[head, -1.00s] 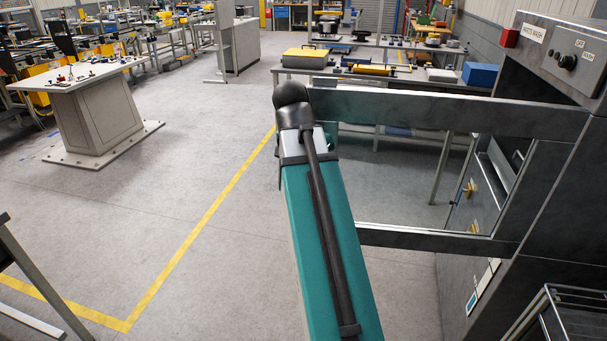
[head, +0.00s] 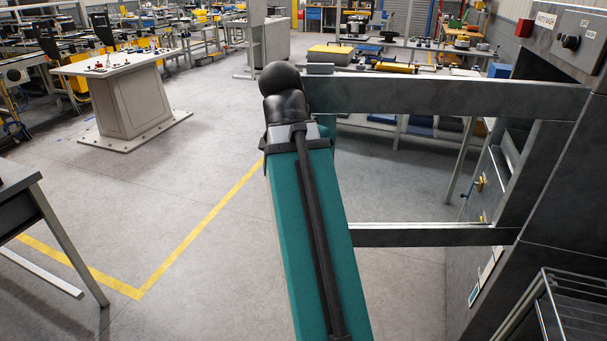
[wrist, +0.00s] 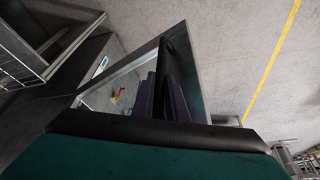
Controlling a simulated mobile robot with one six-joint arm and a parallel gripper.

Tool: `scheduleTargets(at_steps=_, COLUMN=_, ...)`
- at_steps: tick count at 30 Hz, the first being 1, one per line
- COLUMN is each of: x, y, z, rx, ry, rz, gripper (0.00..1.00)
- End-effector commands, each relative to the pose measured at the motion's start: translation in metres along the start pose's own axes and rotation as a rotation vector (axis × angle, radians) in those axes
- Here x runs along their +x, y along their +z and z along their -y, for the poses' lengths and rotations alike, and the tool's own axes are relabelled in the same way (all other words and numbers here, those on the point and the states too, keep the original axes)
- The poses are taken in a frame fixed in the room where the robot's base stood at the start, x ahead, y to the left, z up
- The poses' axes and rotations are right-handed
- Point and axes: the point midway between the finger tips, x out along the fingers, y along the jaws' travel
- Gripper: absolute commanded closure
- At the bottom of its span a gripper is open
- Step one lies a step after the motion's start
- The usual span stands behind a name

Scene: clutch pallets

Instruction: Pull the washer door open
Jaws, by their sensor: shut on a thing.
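The washer door is a grey metal frame (head: 450,96) with a large window. It stands open, reaching left from the dark grey washer (head: 565,200) at the right. Its lower bar (head: 430,235) runs level to the washer side. My teal arm crosses the middle of the head view, and its black rounded joint is at the door's free end. My gripper and its contact with the door are hidden behind my arm.
A metal wire rack (head: 560,300) stands low at the right by the washer. A dark table (head: 20,185) is at the left edge, and a pedestal table (head: 125,100) stands farther back. A bench with parts lies behind the door. The floor (head: 200,180) at left-centre is clear.

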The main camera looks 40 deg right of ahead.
Motion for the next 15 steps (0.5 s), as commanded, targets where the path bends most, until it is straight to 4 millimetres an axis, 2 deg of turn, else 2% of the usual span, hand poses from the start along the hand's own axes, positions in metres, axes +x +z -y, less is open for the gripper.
scheduleTargets(at_steps=3, x=0.0008, y=-0.0005, z=-0.0077, rx=0.017, ry=0.011, rz=-0.008, gripper=1.00)
scheduleTargets(at_steps=15, x=-0.0010, y=0.0016, z=-0.0077, rx=0.015, ry=0.010, rz=-0.008, gripper=1.00)
